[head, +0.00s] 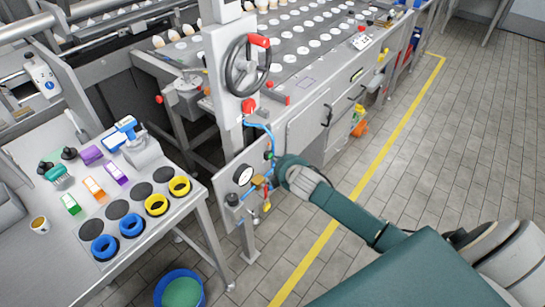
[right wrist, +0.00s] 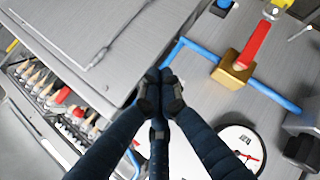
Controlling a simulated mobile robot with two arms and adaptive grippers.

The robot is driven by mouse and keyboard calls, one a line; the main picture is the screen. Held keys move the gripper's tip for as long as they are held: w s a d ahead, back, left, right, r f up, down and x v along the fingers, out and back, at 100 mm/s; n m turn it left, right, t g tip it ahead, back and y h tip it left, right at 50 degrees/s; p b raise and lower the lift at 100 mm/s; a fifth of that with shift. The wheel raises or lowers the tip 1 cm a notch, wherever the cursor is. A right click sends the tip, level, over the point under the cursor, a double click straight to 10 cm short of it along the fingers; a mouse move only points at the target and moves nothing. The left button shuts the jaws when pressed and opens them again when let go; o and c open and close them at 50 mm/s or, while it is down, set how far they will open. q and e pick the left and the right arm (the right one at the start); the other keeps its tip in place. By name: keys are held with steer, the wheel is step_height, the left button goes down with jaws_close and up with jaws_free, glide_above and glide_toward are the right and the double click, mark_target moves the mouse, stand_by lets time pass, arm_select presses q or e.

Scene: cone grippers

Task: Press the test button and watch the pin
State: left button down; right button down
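My right gripper (head: 284,170) reaches in from the right to the grey panel (head: 228,182) below the handwheel. In the right wrist view its dark fingers (right wrist: 160,85) come together at the tips, with nothing visible between them. A small green round part, perhaps the test button (head: 268,156), is just left of the gripper in the head view. I cannot make out a button at the fingertips in the wrist view; they may hide it. I cannot identify the pin. The white dial gauge (head: 243,175) also shows in the wrist view (right wrist: 240,146). My left gripper is not in view.
Blue tubing (right wrist: 278,97) and a brass valve with a red handle (right wrist: 235,70) sit close to the fingers. The handwheel (head: 247,66) stands above. A table (head: 70,230) with coloured rings is at the left. Open tiled floor (head: 440,130) lies right of the yellow line.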

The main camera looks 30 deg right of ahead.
steer(key=shift+s+d+p, duration=0.3)
steer(key=shift+s+p, duration=0.05)
steer(key=shift+s, duration=0.3)
steer(key=s, duration=0.1)
steer(key=s+d+p, duration=0.1)
steer(key=s, duration=0.1)
steer(key=s+d+p, duration=0.1)
steer(key=shift+s, duration=0.35)
stand_by(0.5)
